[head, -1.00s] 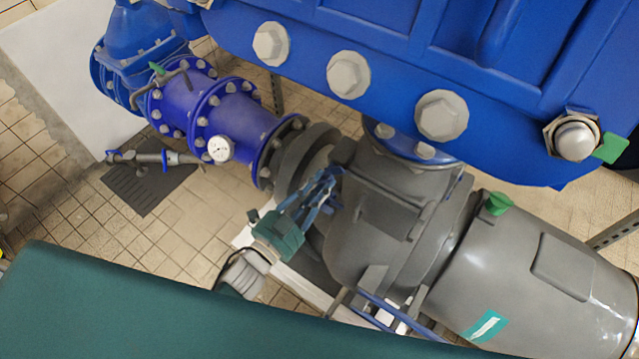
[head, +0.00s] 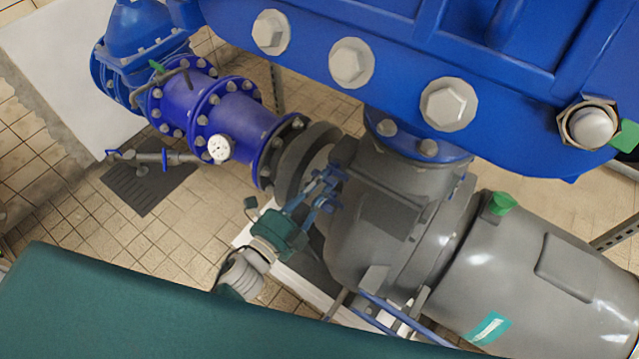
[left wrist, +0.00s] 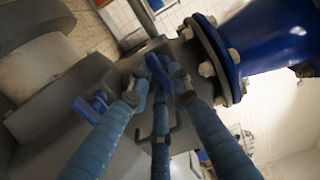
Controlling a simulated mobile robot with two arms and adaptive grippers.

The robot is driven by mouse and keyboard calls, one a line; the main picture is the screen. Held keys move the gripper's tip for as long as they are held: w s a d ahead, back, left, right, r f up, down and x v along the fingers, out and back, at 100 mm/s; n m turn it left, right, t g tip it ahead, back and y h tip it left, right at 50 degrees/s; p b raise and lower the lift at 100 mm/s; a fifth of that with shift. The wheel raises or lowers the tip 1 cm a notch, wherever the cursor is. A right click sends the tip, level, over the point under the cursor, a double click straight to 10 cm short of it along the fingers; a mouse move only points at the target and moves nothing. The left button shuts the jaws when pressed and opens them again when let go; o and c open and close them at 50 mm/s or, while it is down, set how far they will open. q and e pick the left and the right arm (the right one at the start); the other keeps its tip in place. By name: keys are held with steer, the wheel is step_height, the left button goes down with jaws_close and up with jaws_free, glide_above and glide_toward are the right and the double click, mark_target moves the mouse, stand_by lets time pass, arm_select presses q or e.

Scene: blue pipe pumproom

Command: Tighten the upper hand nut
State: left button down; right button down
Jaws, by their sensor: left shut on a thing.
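The upper hand nut (left wrist: 158,69) is a small blue winged piece on the grey pump housing. In the left wrist view it sits between the tips of my left gripper (left wrist: 160,84), whose blue-wrapped fingers are closed on it. In the head view my left gripper (head: 310,193) reaches up from the bottom left to the housing, and its fingertips and the blue nut overlap, so the contact is hard to make out. A second blue hand nut (left wrist: 92,106) lies to the left in the wrist view, apart from the fingers. My right gripper is not in view.
A blue flanged pipe (head: 235,115) with a white gauge (head: 219,148) runs left of the grey pump housing (head: 375,240). A large blue casing (head: 480,50) with big bolts overhangs it. A grey motor (head: 535,270) stands at right. Tiled floor (head: 150,245) is open at lower left.

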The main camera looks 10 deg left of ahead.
arm_select(q)
steer(key=shift+s+f, duration=0.1)
steer(key=shift+f, duration=0.15)
stand_by(0.3)
steer(key=c, duration=1.8)
jaws_free()
steer(key=shift+o, duration=0.7)
steer(key=shift+r, duration=0.1)
steer(key=v, duration=1.2)
